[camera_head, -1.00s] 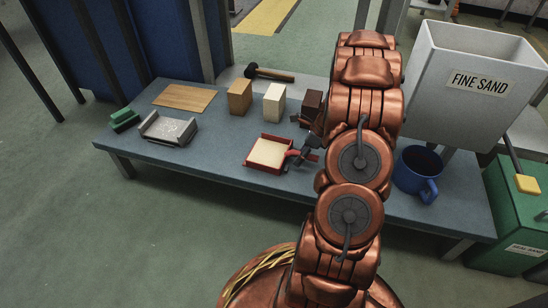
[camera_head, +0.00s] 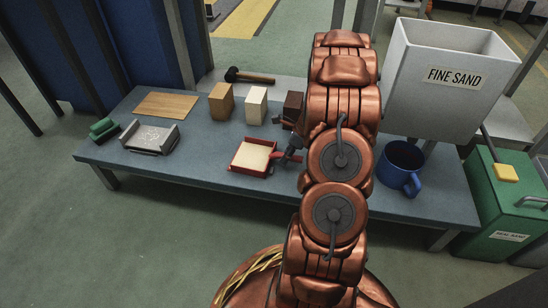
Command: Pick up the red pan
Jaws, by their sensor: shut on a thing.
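The red pan (camera_head: 236,164) is a shallow square tray with a pale inside. It sits at the front middle of the grey-blue table, with its red handle pointing right. My gripper (camera_head: 284,157) is at the handle, just left of my copper arm. Its dark fingers are small in this view and are shut on the pan's handle. The pan looks level and on or very near the table top; I cannot tell if there is a gap under it. My arm hides part of the table to the right.
Behind the pan stand a brown block (camera_head: 221,102), a cream block (camera_head: 256,105) and a dark block (camera_head: 292,106). A mallet (camera_head: 249,76) lies at the back. A grey tray (camera_head: 150,138) is left. A blue mug (camera_head: 401,168) and sand bin (camera_head: 440,90) are right.

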